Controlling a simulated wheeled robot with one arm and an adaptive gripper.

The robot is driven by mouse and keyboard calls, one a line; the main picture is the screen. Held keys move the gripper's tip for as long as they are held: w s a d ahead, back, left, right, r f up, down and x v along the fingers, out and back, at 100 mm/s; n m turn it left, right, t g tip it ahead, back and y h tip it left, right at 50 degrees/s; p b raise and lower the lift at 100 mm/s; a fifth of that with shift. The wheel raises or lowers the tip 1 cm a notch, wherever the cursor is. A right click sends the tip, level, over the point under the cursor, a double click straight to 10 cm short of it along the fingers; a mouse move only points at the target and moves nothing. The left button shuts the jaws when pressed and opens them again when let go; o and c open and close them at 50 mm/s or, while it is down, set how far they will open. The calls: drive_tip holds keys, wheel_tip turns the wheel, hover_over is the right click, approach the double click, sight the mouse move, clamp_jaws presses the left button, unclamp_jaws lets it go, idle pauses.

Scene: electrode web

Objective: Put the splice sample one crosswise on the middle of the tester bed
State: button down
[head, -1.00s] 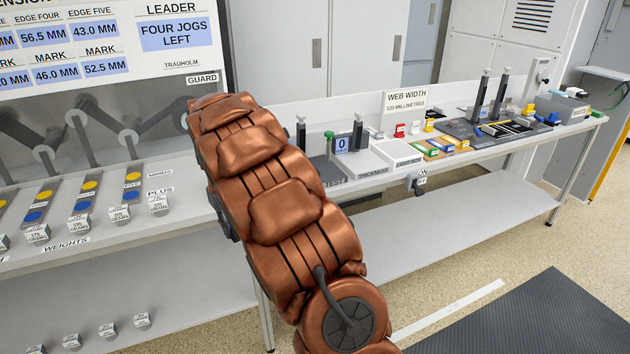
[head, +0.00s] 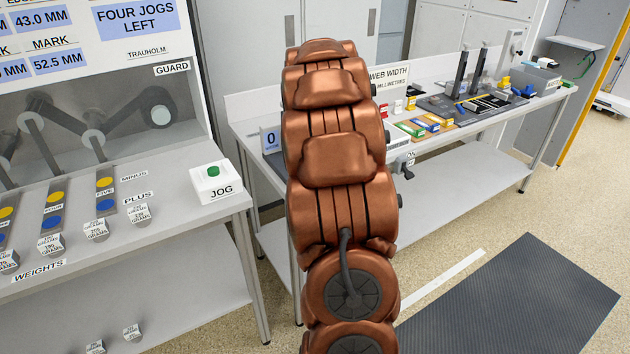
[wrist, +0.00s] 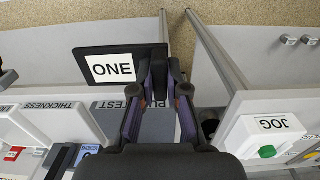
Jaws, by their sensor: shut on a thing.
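My gripper (wrist: 167,75) is shut on the edge of splice sample one (wrist: 82,66), a dark flat piece with a white label reading ONE. The sample sticks out to the left of the fingers in the wrist view. Grey surface, probably the tester bed (wrist: 158,128), shows between the fingers, beside a partly hidden label ending in TEST. The sample looks raised above the bench, but the height is unclear. In the head view my arm hides the gripper, the sample and most of the tester.
The JOG box (head: 213,183) with a green button stands on the left bench's corner; it shows on the right in the wrist view (wrist: 262,135). A gap separates the benches. A 0 display (head: 270,138) stands close left of my arm.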

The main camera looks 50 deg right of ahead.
drive_tip(key=shift+w+d+f+p, duration=0.4)
drive_tip(key=shift+w+d+p, duration=0.3)
drive_tip(key=shift+w, duration=1.1)
drive_tip(key=shift+w+d+f+p, duration=0.35)
drive_tip(key=shift+w+d+p, duration=0.25)
drive_tip(key=shift+w, duration=1.15)
drive_tip(key=shift+w+d+f+p, duration=0.4)
drive_tip(key=shift+w+d+p, duration=0.3)
drive_tip(key=shift+w, duration=1.1)
drive_tip(key=shift+w+d+f+p, duration=0.1)
drive_tip(key=shift+w+d+p, duration=0.2)
drive_tip(key=shift+w+p, duration=0.5)
drive_tip(key=shift+w+d+r+p, duration=0.1)
drive_tip(key=shift+w+d+p, duration=0.15)
drive_tip(key=shift+w+p, duration=0.6)
drive_tip(key=shift+w+d+f+p, duration=0.1)
drive_tip(key=shift+w+d+p, duration=0.25)
drive_tip(key=shift+w, duration=0.85)
drive_tip(key=shift+w+d+f, duration=0.15)
drive_tip(key=shift+w, duration=0.35)
drive_tip(key=shift+w+d+f, duration=0.15)
drive_tip(key=shift+w, duration=0.3)
drive_tip(key=shift+p, duration=0.3)
drive_tip(key=shift+f+b, duration=0.25)
drive_tip(key=shift+b, duration=0.65)
drive_tip(key=c, duration=1.1)
unclamp_jaws()
